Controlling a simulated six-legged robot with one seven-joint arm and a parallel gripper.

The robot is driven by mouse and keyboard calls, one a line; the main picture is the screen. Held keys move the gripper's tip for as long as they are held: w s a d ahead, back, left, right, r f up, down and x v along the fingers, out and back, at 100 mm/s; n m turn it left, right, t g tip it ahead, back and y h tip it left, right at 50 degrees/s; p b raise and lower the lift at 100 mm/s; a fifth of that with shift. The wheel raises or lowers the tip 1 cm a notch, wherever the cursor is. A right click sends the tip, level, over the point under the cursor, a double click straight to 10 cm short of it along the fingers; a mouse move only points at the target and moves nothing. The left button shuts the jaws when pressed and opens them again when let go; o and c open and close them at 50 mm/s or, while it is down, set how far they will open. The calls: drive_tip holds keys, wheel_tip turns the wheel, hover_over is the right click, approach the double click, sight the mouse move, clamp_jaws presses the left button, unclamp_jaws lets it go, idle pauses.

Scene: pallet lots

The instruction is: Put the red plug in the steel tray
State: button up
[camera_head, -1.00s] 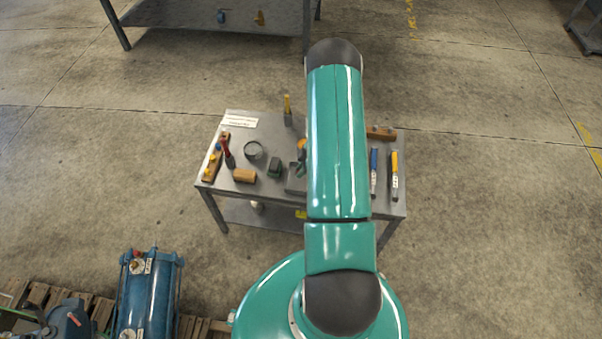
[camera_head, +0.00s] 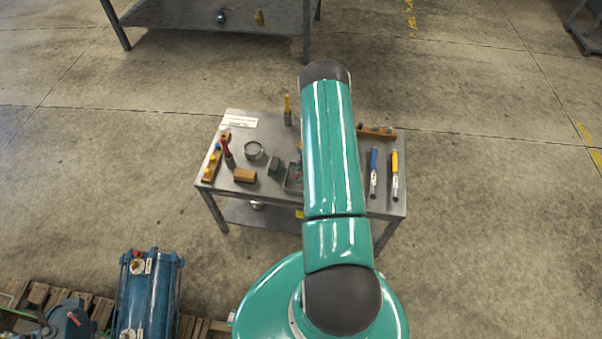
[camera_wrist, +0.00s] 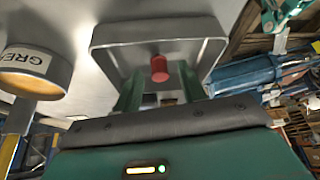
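In the wrist view the red plug (camera_wrist: 159,69) appears inside the outline of the steel tray (camera_wrist: 102,40). My gripper (camera_wrist: 159,88) has its two green fingers spread, one on each side of the plug in the picture, with gaps on both sides. I cannot tell whether the plug rests on the tray floor. In the head view the tray (camera_head: 289,187) shows only in part, at the left edge of my arm. My arm hides the gripper there.
A round tin (camera_head: 253,151) and a dark green block (camera_head: 274,166) stand left of the tray. Blue (camera_head: 373,175) and yellow (camera_head: 395,175) handled tools lie at right.

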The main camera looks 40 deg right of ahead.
drive_tip(key=v, duration=1.2)
drive_tip(key=w+a+r+m, duration=0.1)
drive_tip(key=w+a+r, duration=0.1)
drive_tip(key=a+r, duration=0.6)
drive_tip(key=w+a+r+m+h, duration=0.1)
drive_tip(key=a+r, duration=0.4)
drive_tip(key=r, duration=0.7)
drive_tip(key=w+a+r+m, duration=0.1)
drive_tip(key=w+a+r, duration=0.1)
drive_tip(key=a+r, duration=0.6)
drive_tip(key=s+a+r+m+t+h, duration=0.2)
drive_tip(key=s+a+r+m, duration=0.4)
drive_tip(key=s+a+r, duration=0.8)
drive_tip(key=s+r, duration=0.2)
drive_tip(key=s, duration=0.2)
drive_tip(key=shift+a+r+m+h, duration=0.3)
drive_tip(key=shift+r+m+h, duration=0.05)
drive_tip(key=shift+m+h, duration=0.05)
drive_tip(key=shift+o, duration=0.4)
drive_tip(key=shift+s, duration=0.15)
